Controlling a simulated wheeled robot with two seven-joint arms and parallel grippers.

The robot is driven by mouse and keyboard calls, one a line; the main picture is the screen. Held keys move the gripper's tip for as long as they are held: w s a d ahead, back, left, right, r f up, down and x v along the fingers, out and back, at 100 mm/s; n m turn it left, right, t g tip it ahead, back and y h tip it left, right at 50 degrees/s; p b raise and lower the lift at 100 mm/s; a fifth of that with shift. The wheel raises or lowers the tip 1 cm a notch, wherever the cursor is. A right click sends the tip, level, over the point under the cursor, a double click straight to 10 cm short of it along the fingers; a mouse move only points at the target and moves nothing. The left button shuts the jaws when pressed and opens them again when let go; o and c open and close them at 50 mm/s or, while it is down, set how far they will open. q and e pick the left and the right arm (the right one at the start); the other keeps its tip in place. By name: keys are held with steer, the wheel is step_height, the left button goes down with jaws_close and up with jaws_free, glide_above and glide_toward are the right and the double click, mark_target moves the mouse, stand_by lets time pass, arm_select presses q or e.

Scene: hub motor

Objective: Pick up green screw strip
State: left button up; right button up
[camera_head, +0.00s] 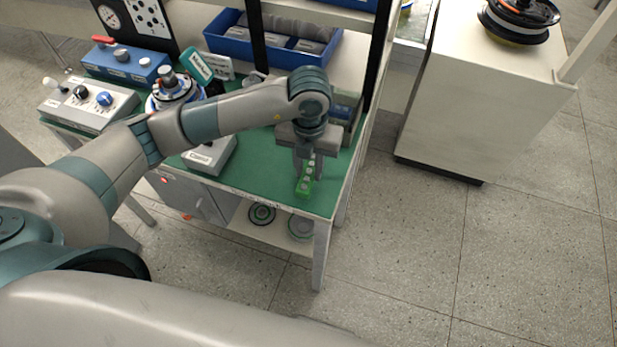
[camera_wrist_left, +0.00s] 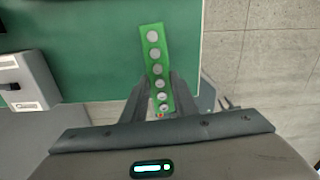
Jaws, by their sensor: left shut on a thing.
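The green screw strip (camera_head: 306,180) is a narrow bright green bar with a row of silver round screw heads. It is near the front right corner of the green-topped workbench (camera_head: 258,182). In the left wrist view the strip (camera_wrist_left: 155,52) runs away from between the fingers. My left gripper (camera_head: 304,158) points down at it and is shut on its near part; the wrist view shows the two fingers (camera_wrist_left: 160,95) on either side of it. I cannot tell whether the strip touches the bench top. My right gripper is not in view.
A grey box (camera_head: 210,155) stands left of the strip. Blue bins (camera_head: 232,43) and a black upright post are behind. Control boxes (camera_head: 88,105) stand at the left. A white cabinet (camera_head: 480,100) is at the right, with open floor in front.

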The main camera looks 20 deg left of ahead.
arm_select(q)
steer(key=s+d+r+b, duration=0.2)
steer(key=s+d+r, duration=0.4)
steer(key=d, duration=0.3)
steer(key=shift+s+d+r+b, duration=0.2)
steer(key=shift+d+r+b, duration=0.05)
steer(key=shift+d+b, duration=0.1)
